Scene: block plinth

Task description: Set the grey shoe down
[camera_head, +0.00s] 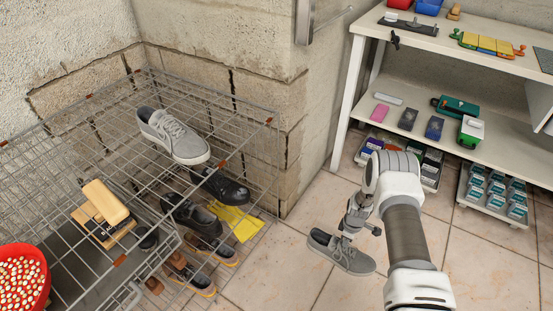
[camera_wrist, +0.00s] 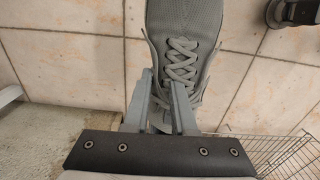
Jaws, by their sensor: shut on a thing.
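My gripper (camera_head: 344,238) is shut on a grey shoe (camera_head: 341,254) with a white-edged sole, to the right of the wire rack. In the wrist view, my gripper's fingers (camera_wrist: 163,78) are at the shoe's opening, beside the laces, and the grey lace-up upper (camera_wrist: 185,22) points away from me. The shoe shows against the tiled floor; its height above it is hard to judge. A second, similar grey shoe (camera_head: 173,135) rests on the top shelf of the wire rack (camera_head: 118,98). My fingers hide part of the held shoe's opening.
Black shoes (camera_head: 221,187), brown-soled shoes (camera_head: 213,248) and a yellow item (camera_head: 238,222) are lower in the rack. A wooden brush-like block (camera_head: 105,202) and a red bowl (camera_head: 22,274) are at left. A white shelf unit (camera_head: 450,45) holds tools at right. Open tiled floor (camera_head: 282,268) lies between.

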